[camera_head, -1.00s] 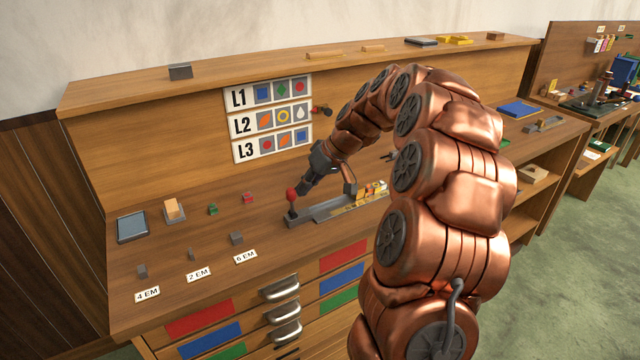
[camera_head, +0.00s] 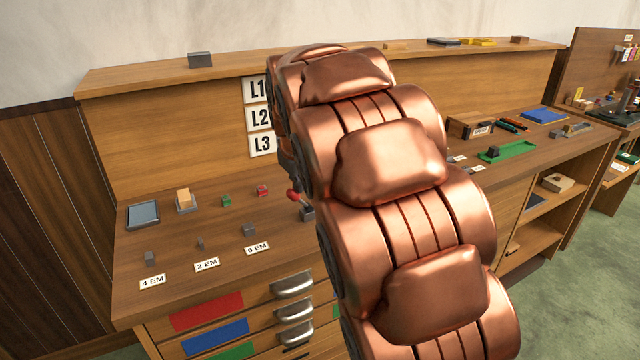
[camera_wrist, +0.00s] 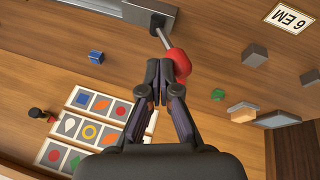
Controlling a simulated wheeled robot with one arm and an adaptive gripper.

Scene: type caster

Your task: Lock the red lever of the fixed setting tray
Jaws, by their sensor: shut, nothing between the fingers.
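The setting tray (camera_wrist: 120,12) is a grey metal channel at the top of the wrist view. Its lever (camera_wrist: 162,40) is a thin metal rod ending in a red knob (camera_wrist: 178,62), tilted out from the tray's end. In the head view the red knob (camera_head: 293,195) and a bit of the grey tray end (camera_head: 308,214) show at the edge of my arm; the rest of the tray is hidden. My gripper (camera_wrist: 161,74) is shut and empty, its fingertips right beside the knob. I cannot tell whether they touch it. My arm hides the gripper in the head view.
Small grey blocks (camera_head: 249,230), label cards (camera_head: 256,248) and small green (camera_head: 227,200) and red (camera_head: 262,190) pieces lie left of the lever. A blue piece (camera_wrist: 96,57) lies near the tray. The panel with symbol cards (camera_wrist: 95,104) rises behind. Drawer handles (camera_head: 293,285) project in front.

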